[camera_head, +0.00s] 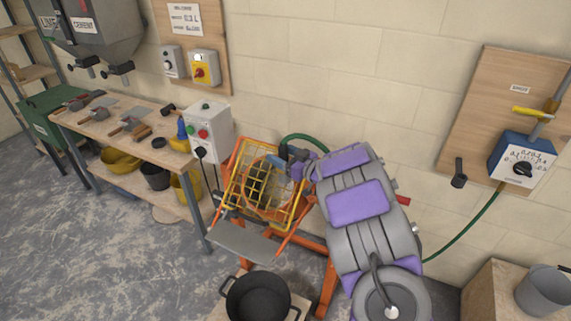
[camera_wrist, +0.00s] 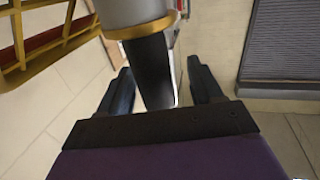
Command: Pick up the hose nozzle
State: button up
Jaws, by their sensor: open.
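The hose nozzle is a dark piece at the end of the green hose (camera_head: 300,138), just behind the yellow mixer grille in the head view, partly hidden by my gripper (camera_head: 291,163). In the wrist view, a black tapered body with a brass ring and a pale grey cylinder, which looks like the nozzle (camera_wrist: 152,72), stands between the two fingers of my gripper (camera_wrist: 159,66). The fingers are apart, with a visible gap on each side of it. Whether either finger touches it is not clear.
The orange mixer with its yellow grille (camera_head: 265,190) stands close left of my gripper. A grey control box (camera_head: 207,130) and a tool bench (camera_head: 120,125) are further left. A black tub (camera_head: 258,298) sits below. The wall is close behind.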

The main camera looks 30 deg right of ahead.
jog(key=shift+w+a, duration=0.75)
jog(key=shift+a, duration=0.15)
jog(key=shift+d, duration=1)
jog(key=shift+c, duration=0.7)
jog(key=shift+d+f, duration=0.1)
jog(key=shift+d, duration=0.35)
jog(key=c, duration=0.3)
jog(key=shift+a, duration=1.05)
jog(key=c, duration=0.6)
jog(key=shift+c, duration=0.6)
jog(key=shift+d, duration=0.55)
grip_shut()
